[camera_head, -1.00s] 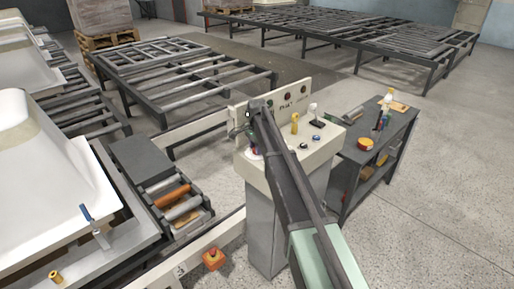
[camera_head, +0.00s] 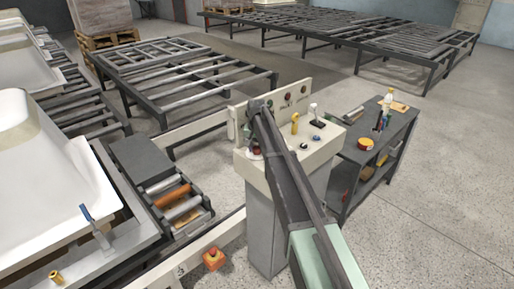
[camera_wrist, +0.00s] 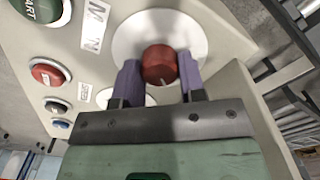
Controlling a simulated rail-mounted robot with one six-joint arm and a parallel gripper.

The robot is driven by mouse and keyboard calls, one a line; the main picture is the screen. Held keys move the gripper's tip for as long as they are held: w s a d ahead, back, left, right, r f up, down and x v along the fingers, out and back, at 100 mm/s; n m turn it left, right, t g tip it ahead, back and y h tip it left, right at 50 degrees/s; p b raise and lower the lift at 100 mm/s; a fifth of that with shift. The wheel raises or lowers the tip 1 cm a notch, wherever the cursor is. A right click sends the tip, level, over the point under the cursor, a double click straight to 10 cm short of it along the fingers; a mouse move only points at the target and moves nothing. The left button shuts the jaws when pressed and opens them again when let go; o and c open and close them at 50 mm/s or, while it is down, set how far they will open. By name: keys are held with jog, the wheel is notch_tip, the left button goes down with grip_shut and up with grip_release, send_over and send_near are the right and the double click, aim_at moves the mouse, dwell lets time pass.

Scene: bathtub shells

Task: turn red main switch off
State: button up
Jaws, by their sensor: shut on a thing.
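The red main switch is a round red knob (camera_wrist: 157,62) on a pale round plate (camera_wrist: 187,30), beside a partly hidden label (camera_wrist: 92,26) on the control panel. A white mark on the knob shows toward its lower edge in the wrist view. My gripper (camera_wrist: 160,80) has purple fingers, one on each side of the knob, and is shut on it. In the head view, the control console (camera_head: 285,165) stands in the middle, and my arm covers most of the knob and gripper.
A green START button (camera_wrist: 42,8) and a red button (camera_wrist: 48,74) sit left of the switch. A yellow lever (camera_head: 295,125) and black joystick (camera_head: 318,123) stand on the console. A dark workbench (camera_head: 375,150) is close on its right.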

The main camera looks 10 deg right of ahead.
aim_at(257, 148)
jog(key=n, duration=0.3)
jog(key=shift+n, duration=2.2)
jog(key=o, duration=0.9)
notch_tip(257, 148, up, 11)
jog(key=p, duration=1)
jog(key=shift+f+p, duration=0.1)
jog(key=shift+p, duration=0.3)
